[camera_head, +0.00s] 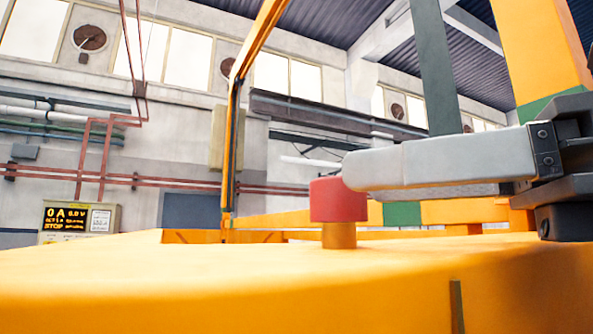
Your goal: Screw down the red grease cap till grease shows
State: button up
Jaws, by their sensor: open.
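The red grease cap (338,200) sits upright on a short brass-coloured stem (339,235) that rises from the yellow surface. My gripper (352,178) comes in from the right, its grey fingers lying almost level. The near finger's tip overlaps the upper right edge of the cap in the picture. The second finger shows only as a strip behind and below the near one. The gripper is open; I cannot tell whether a finger touches the cap. No grease is visible around the cap or stem.
A broad yellow surface (230,290) fills the foreground, with a small upright slot or pin (456,306) at its front. A yellow post (231,150) stands behind left. A display box (78,222) reading "0 A" and "STOP" is at far left. Space left of the cap is clear.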

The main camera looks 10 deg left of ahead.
aim_at(314, 183)
jog(key=p+x, duration=0.2)
jog(key=x, duration=0.4)
jog(key=shift+a+r+p, duration=0.1)
jog(key=shift+a+p, duration=0.2)
jog(key=shift+p, duration=0.05)
jog(key=shift+w+a, duration=0.2)
jog(key=shift+a, duration=0.25)
grip_shut()
jog(key=shift+m+t+b, duration=0.3)
jog(key=shift+t+b, duration=0.2)
jog(key=shift+b, duration=0.15)
